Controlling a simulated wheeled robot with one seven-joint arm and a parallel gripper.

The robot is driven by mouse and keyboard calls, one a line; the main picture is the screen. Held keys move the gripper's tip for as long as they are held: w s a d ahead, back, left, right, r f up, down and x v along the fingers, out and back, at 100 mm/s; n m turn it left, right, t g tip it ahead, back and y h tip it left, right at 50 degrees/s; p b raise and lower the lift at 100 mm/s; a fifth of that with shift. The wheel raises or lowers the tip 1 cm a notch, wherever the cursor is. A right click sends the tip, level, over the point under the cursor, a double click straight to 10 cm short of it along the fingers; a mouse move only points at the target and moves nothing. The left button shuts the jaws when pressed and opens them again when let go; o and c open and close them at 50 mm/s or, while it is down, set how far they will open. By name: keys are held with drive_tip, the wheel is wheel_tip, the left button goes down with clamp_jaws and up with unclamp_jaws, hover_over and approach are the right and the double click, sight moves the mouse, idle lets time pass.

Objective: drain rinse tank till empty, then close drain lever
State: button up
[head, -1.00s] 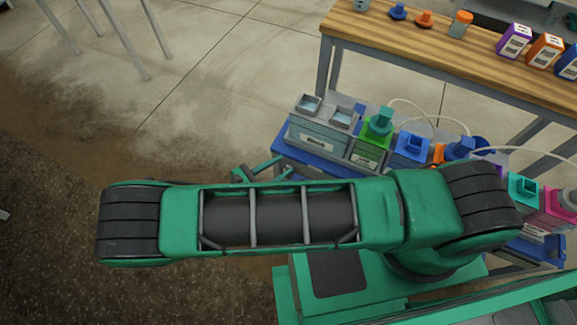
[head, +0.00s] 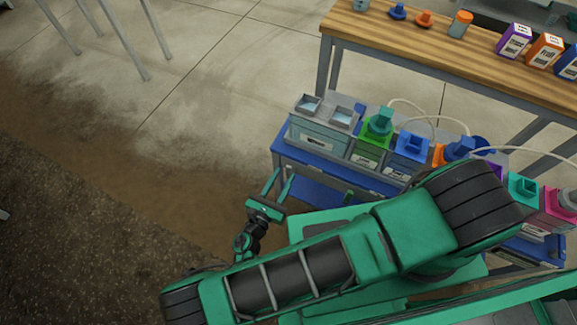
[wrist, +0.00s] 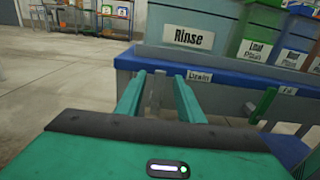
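The rinse tank (head: 318,138), a grey box with two square openings on top, stands at the left end of the skid. Its "Rinse" label (wrist: 188,36) faces me in the wrist view. A "Drain" label (wrist: 200,76) is on the blue skid edge below it. My gripper (head: 281,181) is open and empty in front of the skid's left end. Its two green fingers (wrist: 160,88) point at the blue edge. A pale grey upright part (wrist: 155,98) shows between them; I cannot tell whether it is the drain lever or whether it is touched. The water level is unclear.
A green lever (wrist: 264,105) hangs near the "Fill" label (wrist: 288,91), right of my gripper. Several coloured containers and thin hoses line the skid. A wooden bench (head: 440,50) stands behind.

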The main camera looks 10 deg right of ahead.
sight(288, 168)
drive_tip(key=shift+x, duration=2.6)
drive_tip(key=shift+c, duration=0.6)
clamp_jaws()
